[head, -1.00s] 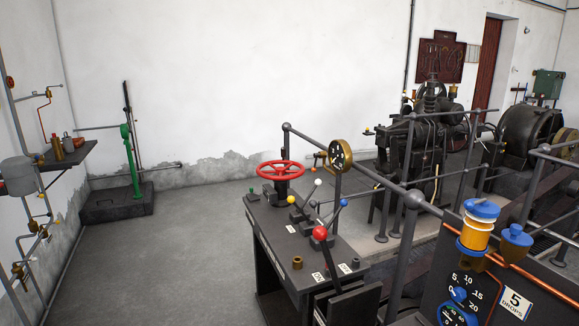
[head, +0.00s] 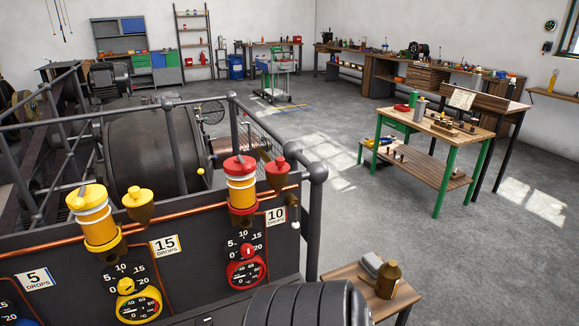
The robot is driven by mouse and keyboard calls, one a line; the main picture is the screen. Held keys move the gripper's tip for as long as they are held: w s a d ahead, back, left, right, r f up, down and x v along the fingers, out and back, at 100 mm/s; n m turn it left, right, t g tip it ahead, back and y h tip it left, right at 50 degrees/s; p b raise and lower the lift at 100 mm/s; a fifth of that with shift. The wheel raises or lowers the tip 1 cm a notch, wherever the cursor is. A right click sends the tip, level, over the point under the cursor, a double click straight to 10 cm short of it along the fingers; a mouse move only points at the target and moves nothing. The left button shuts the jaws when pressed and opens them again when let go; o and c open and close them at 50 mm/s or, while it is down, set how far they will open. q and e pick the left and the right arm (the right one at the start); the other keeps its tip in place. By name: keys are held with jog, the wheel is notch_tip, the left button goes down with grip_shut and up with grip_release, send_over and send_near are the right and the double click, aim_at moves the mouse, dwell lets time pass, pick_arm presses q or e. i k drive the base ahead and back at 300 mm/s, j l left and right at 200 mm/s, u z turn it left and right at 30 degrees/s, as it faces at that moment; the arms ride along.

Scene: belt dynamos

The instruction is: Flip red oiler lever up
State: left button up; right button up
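The red oiler (head: 241,186) stands on the dark panel in the middle of the head view, with a red cap, a clear glass with a pale band and a red lower collar. A small grey lever (head: 240,161) shows on top of its cap; it looks tilted or lying over, but it is too small to tell its exact position. A red funnel-shaped cup (head: 278,175) is beside it. A red-ringed gauge (head: 246,271) and a "10 drops" label (head: 276,217) are below. Neither of my grippers is in view.
A yellow oiler (head: 98,217) and yellow cup (head: 138,204) stand left on the same panel (head: 199,245). Grey railing (head: 175,150) runs behind. A small wooden table (head: 345,280) with a brown bottle (head: 387,280) is lower right. Grey floor (head: 370,220) is open beyond.

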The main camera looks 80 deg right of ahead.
aim_at(246, 168)
jog(key=z, duration=2.15)
